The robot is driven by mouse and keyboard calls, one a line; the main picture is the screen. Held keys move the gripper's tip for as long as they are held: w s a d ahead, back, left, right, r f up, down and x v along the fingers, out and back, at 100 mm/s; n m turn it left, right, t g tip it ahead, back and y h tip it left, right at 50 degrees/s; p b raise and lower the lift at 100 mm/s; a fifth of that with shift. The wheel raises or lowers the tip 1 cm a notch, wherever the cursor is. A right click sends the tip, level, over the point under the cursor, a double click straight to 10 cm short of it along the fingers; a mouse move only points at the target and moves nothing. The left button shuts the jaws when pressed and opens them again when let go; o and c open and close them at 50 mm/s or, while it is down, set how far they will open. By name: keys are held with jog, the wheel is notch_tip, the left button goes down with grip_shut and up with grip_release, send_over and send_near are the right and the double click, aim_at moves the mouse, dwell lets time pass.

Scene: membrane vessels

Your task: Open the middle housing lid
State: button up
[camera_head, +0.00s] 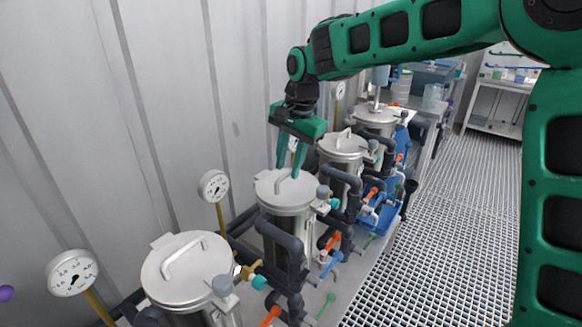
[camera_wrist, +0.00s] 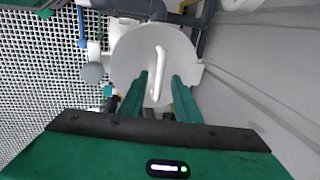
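My gripper (camera_head: 287,172) points down over the lid (camera_head: 299,199) of the second steel vessel from the front. Its green fingers are apart. In the wrist view, the pale bar handle (camera_wrist: 160,66) of this round lid (camera_wrist: 132,52) lies between the two fingertips (camera_wrist: 160,84), with a gap on either side. I cannot tell how far the fingertips reach down beside the handle. The lid lies flat on its vessel and looks closed. The fingers partly hide the handle in the head view.
A nearer vessel with a closed lid (camera_head: 205,267) stands at front left. Two more lidded vessels (camera_head: 343,145) (camera_head: 375,114) stand behind. Pressure gauges (camera_head: 213,186) and a wall line the left. Dark pipes (camera_head: 285,239) and coloured valves crowd the right. Grating floor (camera_head: 450,220) is clear.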

jog(key=shift+f, duration=0.45)
grip_shut()
jog(key=shift+w+d, duration=0.1)
jog(key=shift+d, duration=0.05)
